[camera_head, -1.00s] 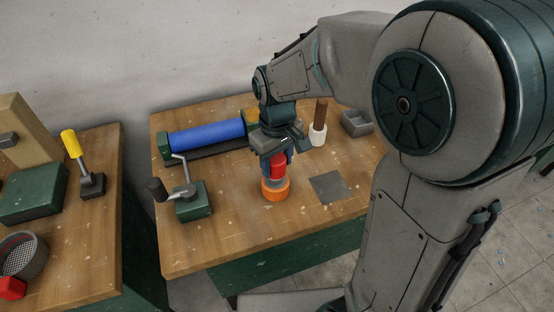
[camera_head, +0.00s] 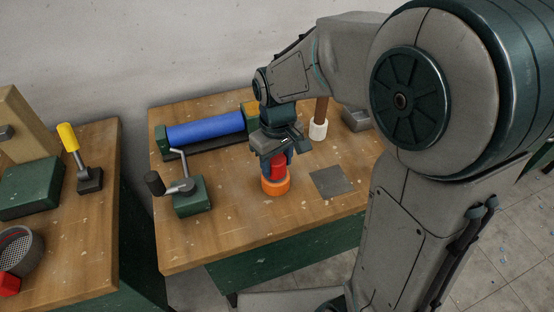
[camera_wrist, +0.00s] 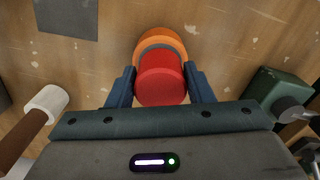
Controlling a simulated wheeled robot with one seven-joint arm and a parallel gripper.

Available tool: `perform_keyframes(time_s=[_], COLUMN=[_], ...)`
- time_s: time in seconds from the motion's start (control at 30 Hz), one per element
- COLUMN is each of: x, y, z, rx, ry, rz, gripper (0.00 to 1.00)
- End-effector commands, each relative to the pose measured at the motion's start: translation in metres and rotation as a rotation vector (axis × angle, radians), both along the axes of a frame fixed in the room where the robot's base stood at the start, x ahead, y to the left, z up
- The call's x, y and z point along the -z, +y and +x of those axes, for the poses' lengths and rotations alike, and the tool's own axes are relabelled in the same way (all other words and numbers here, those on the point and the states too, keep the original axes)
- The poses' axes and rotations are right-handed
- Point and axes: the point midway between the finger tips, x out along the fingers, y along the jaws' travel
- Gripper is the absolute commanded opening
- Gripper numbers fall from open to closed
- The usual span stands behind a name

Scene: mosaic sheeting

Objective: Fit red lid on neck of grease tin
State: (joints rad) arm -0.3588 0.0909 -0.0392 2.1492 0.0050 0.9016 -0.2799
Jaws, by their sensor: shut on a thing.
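My gripper (camera_head: 276,165) is shut on the red lid (camera_head: 277,172), with a blue finger on each side of it. The grease tin (camera_head: 276,187) is orange and stands upright on the wooden bench below the lid. In the wrist view the red lid (camera_wrist: 160,80) is between the fingertips. The orange tin (camera_wrist: 158,38) shows behind it, with a grey ring between them. The lid is at the tin's top; I cannot tell whether it is seated on the neck, which is mostly hidden.
A blue roller (camera_head: 205,128) lies at the back of the bench. A green crank block (camera_head: 189,196) stands left of the tin. A flat grey plate (camera_head: 331,181) lies to the right. A white-based brown handle (camera_head: 318,128) and a grey tray (camera_head: 357,118) are behind. The front bench is clear.

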Motion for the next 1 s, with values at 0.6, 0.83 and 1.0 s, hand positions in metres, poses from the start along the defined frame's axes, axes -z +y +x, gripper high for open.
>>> perform_keyframes(time_s=[0.6, 0.83, 1.0], x=[0.008, -0.001, -0.032], y=[0.000, 0.000, 0.000], z=[0.000, 0.001, 0.001], rx=[0.000, 0.000, 0.001], ry=[0.000, -0.004, -0.007], rz=[0.000, 0.001, 0.002], gripper=[0.72, 0.72, 0.72])
